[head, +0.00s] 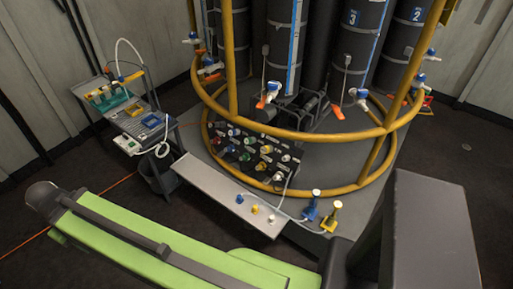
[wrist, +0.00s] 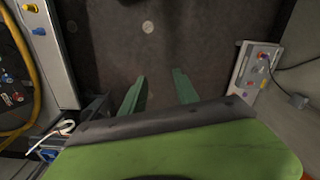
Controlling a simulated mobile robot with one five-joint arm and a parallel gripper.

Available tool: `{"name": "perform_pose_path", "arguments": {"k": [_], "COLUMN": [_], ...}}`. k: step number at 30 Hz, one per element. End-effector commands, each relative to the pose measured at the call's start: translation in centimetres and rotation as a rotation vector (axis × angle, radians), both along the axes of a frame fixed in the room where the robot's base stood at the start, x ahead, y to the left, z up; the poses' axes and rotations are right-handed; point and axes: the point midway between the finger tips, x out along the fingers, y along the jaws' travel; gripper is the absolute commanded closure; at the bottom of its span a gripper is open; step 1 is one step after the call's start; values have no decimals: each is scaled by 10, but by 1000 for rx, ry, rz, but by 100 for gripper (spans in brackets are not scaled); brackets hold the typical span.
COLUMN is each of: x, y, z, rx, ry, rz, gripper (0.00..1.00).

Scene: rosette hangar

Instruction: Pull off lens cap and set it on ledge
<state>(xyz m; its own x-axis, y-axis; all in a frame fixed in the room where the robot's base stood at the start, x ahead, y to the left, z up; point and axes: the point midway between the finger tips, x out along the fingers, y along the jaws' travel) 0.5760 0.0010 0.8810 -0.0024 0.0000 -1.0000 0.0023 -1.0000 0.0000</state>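I cannot pick out a lens cap for certain in either view. A pale grey ledge (head: 205,178) runs along the front of the yellow-railed platform. The ledge also seems to show at the left of the wrist view (wrist: 52,62). My gripper (wrist: 160,86) shows two green fingers standing apart with only dark floor between them. It is open and empty, away from the ledge. I cannot make out its fingertips in the head view.
Behind the ledge stands a dark panel (head: 250,150) of coloured connectors inside a yellow rail (head: 300,190). A blue valve (head: 311,208) and a yellow valve (head: 331,218) stand at right. A cluttered cart (head: 140,125) stands left. A control box (wrist: 255,70) is right in the wrist view.

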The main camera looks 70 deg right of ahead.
Motion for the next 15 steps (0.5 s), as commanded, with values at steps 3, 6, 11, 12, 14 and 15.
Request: {"name": "perform_pose_path", "arguments": {"k": [3, 6, 11, 12, 14, 15], "x": [0, 0, 8, 12, 20, 24], "y": [0, 0, -22, -37, -65, -89], "z": [0, 0, -16, -26, -42, -54], "rx": [0, 0, -23, -40, -75, -103], "ry": [0, 0, -17, -27, -48, -63], "rz": [0, 0, -18, -30, -57, -72], "gripper": [64, 61, 40, 36, 36, 36]}}
